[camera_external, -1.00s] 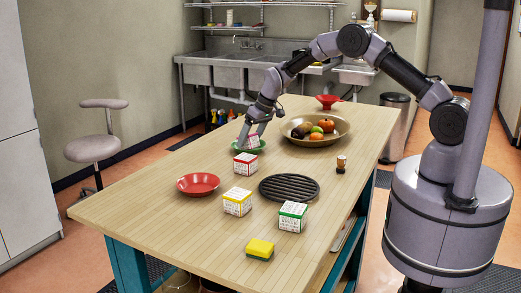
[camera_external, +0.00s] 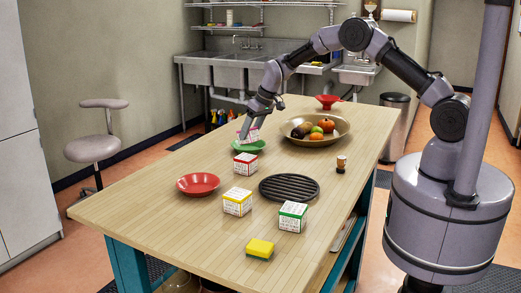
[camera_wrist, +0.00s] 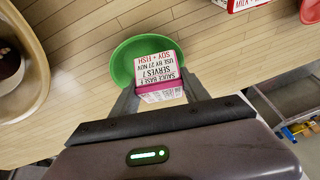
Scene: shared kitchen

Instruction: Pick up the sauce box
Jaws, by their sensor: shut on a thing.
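The sauce box (camera_wrist: 157,72) is white with a magenta band and printed text reading "SAUCE BASE". In the wrist view it sits between the two fingers of my gripper (camera_wrist: 160,92), which is shut on it. In the external view, the box (camera_external: 251,134) is tilted in my gripper (camera_external: 246,130), just above the green dish (camera_external: 257,148). In the wrist view, the green dish (camera_wrist: 122,66) shows behind the box, partly hidden by it.
A red-banded box (camera_external: 245,164) is close in front of the dish. A red plate (camera_external: 198,185), yellow box (camera_external: 237,202), green box (camera_external: 292,217), black trivet (camera_external: 289,198) and sponge (camera_external: 260,249) lie nearer. A fruit bowl (camera_external: 320,142) is to the right.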

